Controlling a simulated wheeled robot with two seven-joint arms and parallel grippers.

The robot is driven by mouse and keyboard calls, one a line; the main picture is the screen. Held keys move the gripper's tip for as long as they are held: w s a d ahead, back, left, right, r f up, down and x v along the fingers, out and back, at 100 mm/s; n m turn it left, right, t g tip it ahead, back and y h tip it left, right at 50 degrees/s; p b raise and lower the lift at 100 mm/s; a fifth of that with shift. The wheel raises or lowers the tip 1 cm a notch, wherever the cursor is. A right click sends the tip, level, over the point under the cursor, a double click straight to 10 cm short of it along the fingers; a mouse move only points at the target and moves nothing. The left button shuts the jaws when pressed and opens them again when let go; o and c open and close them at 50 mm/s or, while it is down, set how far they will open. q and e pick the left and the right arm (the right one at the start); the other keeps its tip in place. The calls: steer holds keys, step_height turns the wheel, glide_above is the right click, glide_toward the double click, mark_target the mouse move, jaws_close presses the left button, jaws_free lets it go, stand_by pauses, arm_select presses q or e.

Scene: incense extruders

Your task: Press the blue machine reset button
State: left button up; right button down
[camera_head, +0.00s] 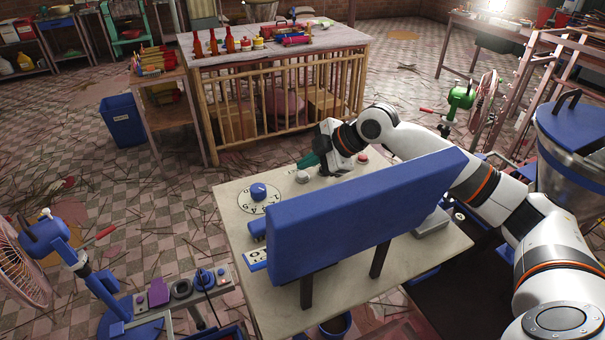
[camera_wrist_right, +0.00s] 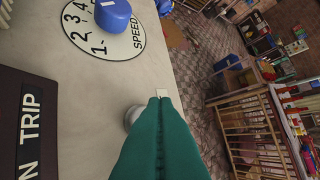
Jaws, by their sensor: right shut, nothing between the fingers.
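The blue machine (camera_head: 365,212) has a long blue box standing on legs over a pale control top (camera_head: 235,205). A pale round button (camera_head: 303,177) sits on the top near the far edge, and a red button (camera_head: 362,158) sits to its right. No reset label is readable. My right gripper (camera_head: 301,164) has its green fingers shut and empty, close to the pale button. In the right wrist view the shut fingertips (camera_wrist_right: 160,97) partly cover a pale round button (camera_wrist_right: 131,117); I cannot tell whether they touch it. My left gripper is not in view.
A blue knob on a round numbered speed dial (camera_head: 259,193) sits left of the pale button. A dark label reading "N TRIP" (camera_wrist_right: 28,130) shows in the right wrist view. The wooden table (camera_head: 270,52) with bottles stands behind, with open floor between.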

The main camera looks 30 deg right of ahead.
steer(key=shift+f, duration=0.2)
stand_by(0.4)
steer(key=shift+f, duration=0.2)
steer(key=shift+f, duration=0.6)
stand_by(0.6)
steer(key=shift+r, duration=0.1)
steer(key=shift+r+p, duration=0.9)
steer(key=shift+p, duration=0.05)
step_height(320, 180, up, 5)
steer(key=p, duration=0.4)
steer(key=shift+p, duration=0.4)
